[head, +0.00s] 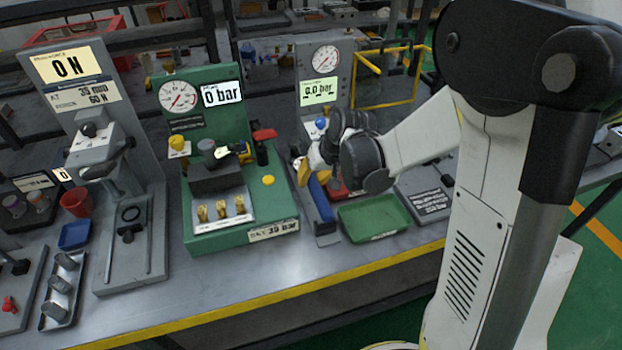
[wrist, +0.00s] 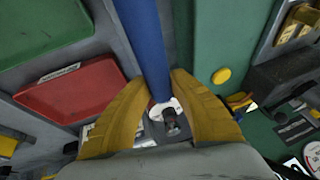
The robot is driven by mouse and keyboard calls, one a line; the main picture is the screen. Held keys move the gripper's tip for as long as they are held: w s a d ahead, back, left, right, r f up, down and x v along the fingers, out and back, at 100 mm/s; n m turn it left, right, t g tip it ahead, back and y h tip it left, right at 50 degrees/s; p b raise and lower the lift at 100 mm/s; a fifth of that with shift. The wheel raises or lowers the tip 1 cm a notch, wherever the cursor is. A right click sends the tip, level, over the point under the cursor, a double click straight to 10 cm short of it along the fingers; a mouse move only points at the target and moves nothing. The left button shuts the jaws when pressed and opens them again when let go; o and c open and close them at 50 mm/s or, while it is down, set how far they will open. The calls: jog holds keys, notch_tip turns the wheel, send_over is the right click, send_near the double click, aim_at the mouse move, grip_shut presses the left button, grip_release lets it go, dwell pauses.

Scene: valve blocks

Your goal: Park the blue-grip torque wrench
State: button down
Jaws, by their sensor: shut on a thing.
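The blue-grip torque wrench (head: 320,200) shows as a long blue bar between the green test stand and the green tray, over a narrow grey holder (head: 328,239). My gripper (head: 304,172) has yellow fingers at the rear end of the blue grip. In the wrist view my gripper (wrist: 162,100) is shut with one finger on each side of the blue grip (wrist: 146,40). A dark and metal part shows beyond the fingertips (wrist: 171,122). I cannot tell whether the wrench rests on the holder or is slightly above it.
A green stand (head: 284,212) with a gauge and brass fittings is close on the left. A green tray (head: 375,217) and a red tray (wrist: 70,88) lie on the other side. A grey gauge panel (head: 320,75) stands behind. Bare bench runs along the front edge.

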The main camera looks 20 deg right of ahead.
jog(key=shift+f+b, duration=1.1)
jog(key=shift+f, duration=0.25)
jog(key=shift+f+b, duration=0.3)
jog(key=shift+f, duration=0.05)
jog(key=c, duration=1.2)
grip_release()
jog(key=v, duration=1.2)
